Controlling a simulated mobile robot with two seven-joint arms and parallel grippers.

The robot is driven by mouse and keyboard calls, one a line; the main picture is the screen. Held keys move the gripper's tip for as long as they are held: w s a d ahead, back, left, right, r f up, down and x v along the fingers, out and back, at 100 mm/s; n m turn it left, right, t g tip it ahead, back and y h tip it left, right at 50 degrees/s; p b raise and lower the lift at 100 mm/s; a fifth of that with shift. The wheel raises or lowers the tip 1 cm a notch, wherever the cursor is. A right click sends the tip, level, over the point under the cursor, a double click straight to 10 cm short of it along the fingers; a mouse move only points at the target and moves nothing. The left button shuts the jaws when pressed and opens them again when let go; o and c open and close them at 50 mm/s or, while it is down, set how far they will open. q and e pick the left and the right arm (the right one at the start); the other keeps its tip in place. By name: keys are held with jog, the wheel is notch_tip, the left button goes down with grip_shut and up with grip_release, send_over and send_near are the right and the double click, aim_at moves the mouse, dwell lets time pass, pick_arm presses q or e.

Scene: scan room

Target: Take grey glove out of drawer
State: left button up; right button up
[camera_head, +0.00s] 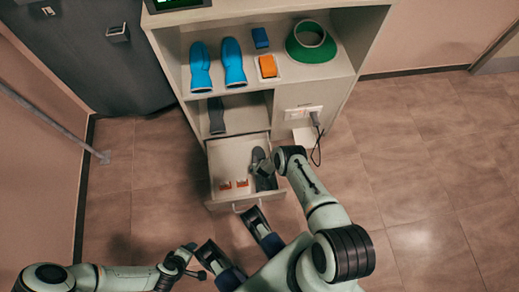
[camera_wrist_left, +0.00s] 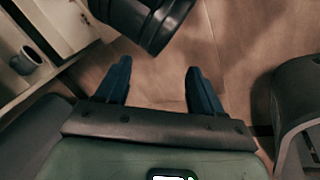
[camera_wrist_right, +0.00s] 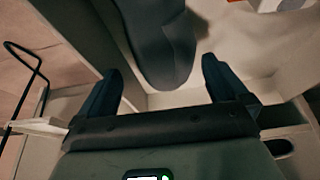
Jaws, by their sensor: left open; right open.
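The grey glove (camera_head: 259,156) lies in the pulled-out drawer (camera_head: 227,153), along its right side. My right gripper (camera_head: 264,168) is over the drawer and covers part of the glove. In the right wrist view the grey glove (camera_wrist_right: 163,45) shows between and beyond the two open fingers (camera_wrist_right: 160,85), with no visible grip on it. My left gripper (camera_head: 197,262) is low in front of the cabinet, away from the drawer. In the left wrist view its fingers (camera_wrist_left: 157,85) are open and empty over the floor.
Small orange-and-white items (camera_head: 233,185) lie at the drawer's front left. Another dark grey object (camera_head: 216,115) stands in the compartment above. A cable (camera_head: 316,140) hangs right of the drawer.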

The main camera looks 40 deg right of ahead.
jog(key=f+b, duration=0.1)
jog(key=f, duration=0.1)
jog(key=f+b, duration=0.1)
jog(key=shift+w+a+f, duration=0.15)
jog(key=shift+w+f, duration=0.05)
jog(key=shift+f, duration=0.2)
jog(key=shift+b+x, duration=0.75)
jog(key=shift+x, duration=0.1)
pick_arm(q)
jog(key=f, duration=0.1)
jog(key=a+f, duration=0.1)
jog(key=f, duration=0.1)
jog(key=a+f, duration=0.1)
jog(key=f, duration=0.1)
jog(key=shift+s, duration=0.15)
pick_arm(e)
jog(key=shift+w+r, duration=0.1)
jog(key=shift+r, duration=0.05)
jog(key=shift+c, duration=0.3)
jog(key=c, duration=1)
